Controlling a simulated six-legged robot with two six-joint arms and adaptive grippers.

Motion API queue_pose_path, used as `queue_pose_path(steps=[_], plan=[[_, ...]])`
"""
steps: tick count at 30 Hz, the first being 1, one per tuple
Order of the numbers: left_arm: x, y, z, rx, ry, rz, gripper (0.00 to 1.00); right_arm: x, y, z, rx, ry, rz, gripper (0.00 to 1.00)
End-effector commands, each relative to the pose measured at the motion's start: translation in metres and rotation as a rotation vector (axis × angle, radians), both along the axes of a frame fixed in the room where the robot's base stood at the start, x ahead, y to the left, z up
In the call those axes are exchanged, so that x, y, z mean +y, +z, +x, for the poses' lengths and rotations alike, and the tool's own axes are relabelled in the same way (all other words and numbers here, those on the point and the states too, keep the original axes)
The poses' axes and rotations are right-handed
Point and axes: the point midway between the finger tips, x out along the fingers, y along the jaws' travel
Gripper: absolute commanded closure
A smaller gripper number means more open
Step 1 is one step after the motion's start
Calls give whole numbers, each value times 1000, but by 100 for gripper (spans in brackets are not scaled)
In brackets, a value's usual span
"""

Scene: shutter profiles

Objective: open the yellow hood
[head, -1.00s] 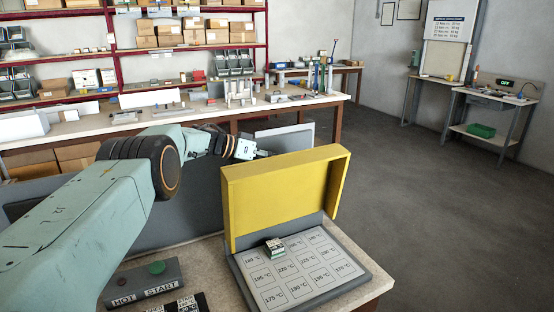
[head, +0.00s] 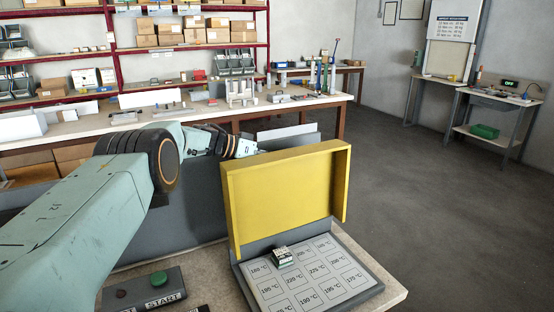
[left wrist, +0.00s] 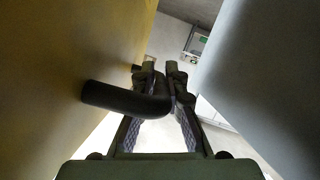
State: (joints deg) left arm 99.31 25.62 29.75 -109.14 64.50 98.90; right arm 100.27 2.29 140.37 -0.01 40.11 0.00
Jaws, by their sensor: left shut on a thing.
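The yellow hood (head: 285,205) stands roughly upright at the back edge of a grey plate (head: 372,287), so the plate's labelled face is uncovered. In the left wrist view the hood's yellow face (left wrist: 60,70) fills the left side. A black bent handle (left wrist: 125,99) reaches from it in between the fingers. My left gripper (left wrist: 163,78) is shut on this handle. In the head view my left arm comes in from the left behind the hood, and the hood hides its fingertips. My right gripper is not in view.
A small block (head: 282,257) sits on the labelled plate. A control box with a green START button (head: 158,278) lies at the front left. A long workbench (head: 190,122) and red shelves stand behind. The floor at right is clear.

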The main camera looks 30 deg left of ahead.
Motion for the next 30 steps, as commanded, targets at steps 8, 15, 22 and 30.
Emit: queue_pose_path(steps=[8, 15, 22, 30], plan=[[-1, 4, 1, -7, 0, -4, 100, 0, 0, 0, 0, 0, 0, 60], [0, 3, 1, -4, 0, -3, 76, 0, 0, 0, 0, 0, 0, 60], [1, 1, 2, -2, -1, -2, 64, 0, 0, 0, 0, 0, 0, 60], [3, 1, 0, 1, 0, -2, 64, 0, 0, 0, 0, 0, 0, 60]])
